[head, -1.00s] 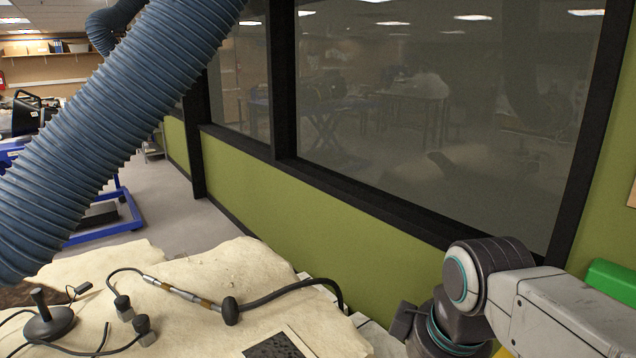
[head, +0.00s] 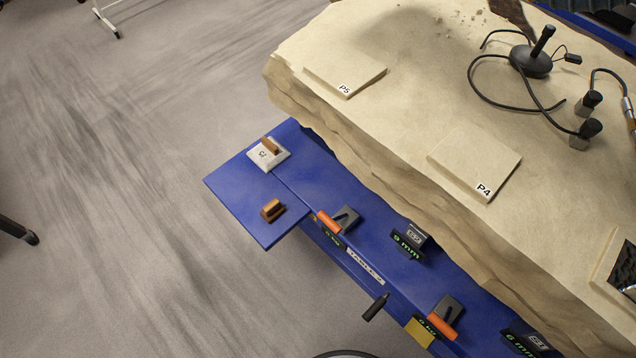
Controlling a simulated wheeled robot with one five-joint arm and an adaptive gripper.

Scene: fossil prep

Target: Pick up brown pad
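A small brown block-shaped pad (head: 272,210) lies on the outer part of the blue shelf (head: 236,200), left of the stone slab. A second small brown piece (head: 270,146) sits on a white labelled block (head: 262,160) a little farther back on the same shelf. I cannot tell for certain which of the two is the brown pad. My gripper is not in the current head view, so its state is hidden.
The large pale stone slab (head: 410,120) stands to the right, with plates P5 (head: 345,73) and P4 (head: 475,160) on it. Orange-handled clamps (head: 329,223) and a 9 mm sign (head: 408,243) line the blue rail. A black handle (head: 375,307) juts outward. Grey floor at left is mostly clear.

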